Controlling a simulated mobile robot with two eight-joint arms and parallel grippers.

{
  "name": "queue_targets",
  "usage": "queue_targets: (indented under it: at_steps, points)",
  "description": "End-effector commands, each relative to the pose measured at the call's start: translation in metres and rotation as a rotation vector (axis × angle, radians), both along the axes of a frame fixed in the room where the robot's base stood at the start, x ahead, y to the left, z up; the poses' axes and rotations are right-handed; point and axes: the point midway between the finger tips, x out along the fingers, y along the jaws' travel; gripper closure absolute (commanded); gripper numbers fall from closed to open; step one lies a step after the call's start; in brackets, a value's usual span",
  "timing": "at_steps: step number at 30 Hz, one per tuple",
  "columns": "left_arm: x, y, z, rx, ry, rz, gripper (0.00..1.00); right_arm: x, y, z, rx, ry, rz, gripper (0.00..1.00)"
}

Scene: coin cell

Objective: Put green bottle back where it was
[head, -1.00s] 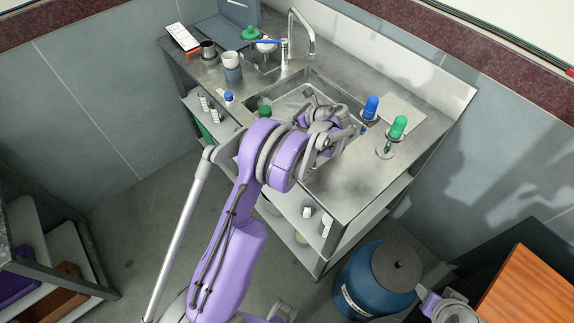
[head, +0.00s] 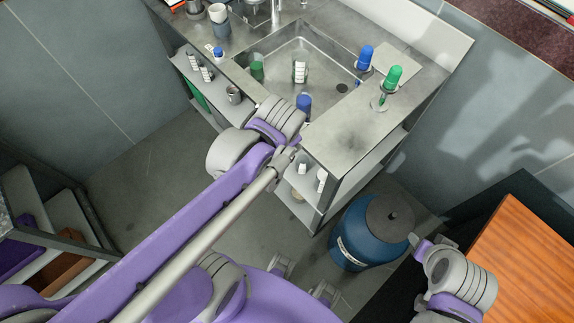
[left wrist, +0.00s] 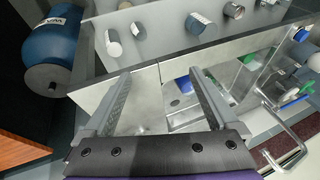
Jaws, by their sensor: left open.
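A green-topped bottle (head: 393,76) stands upright in a ring on the counter right of the sink (head: 320,60). Another green vessel (head: 257,70) stands at the left inside the sink; it also shows in the left wrist view (left wrist: 250,57). I cannot tell which is the task's green bottle. My left gripper (left wrist: 158,85) is open and empty, over the counter's front edge and sink. In the head view my wrist hides its fingers. A blue vessel (head: 303,105) in the sink shows near the right finger (left wrist: 182,83). My right gripper (head: 422,243) shows partly, away from the counter.
A blue-topped bottle (head: 365,57) stands next to the green-topped one. A white-labelled vessel (head: 300,72) is in the sink. Several small containers stand on the shelves below the counter. A blue barrel (head: 372,235) stands right of the counter, with an orange-brown tabletop (head: 530,250) beyond.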

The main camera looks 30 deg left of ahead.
Motion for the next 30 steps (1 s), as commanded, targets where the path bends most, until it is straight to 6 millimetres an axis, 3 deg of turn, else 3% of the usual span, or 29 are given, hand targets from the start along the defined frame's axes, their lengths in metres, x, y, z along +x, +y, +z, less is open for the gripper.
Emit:
queue_targets:
  at_steps: [1,3,9,30]
  points:
    - [-0.018,-0.010,-0.004,-0.066,-0.026,0.051,0.07,0.000,0.000,0.000,0.000,0.000,0.000,0.50]
    - [-0.035,-0.022,-0.009,-0.154,-0.058,0.121,0.07,0.000,0.000,0.000,0.000,0.000,0.000,0.50]
    - [-0.062,-0.042,-0.019,-0.312,-0.103,0.249,0.07,0.000,0.000,0.000,0.000,0.000,0.000,0.50]
    - [-0.066,-0.046,-0.021,-0.339,-0.110,0.273,0.07,0.000,0.000,0.000,0.000,0.000,0.000,0.50]
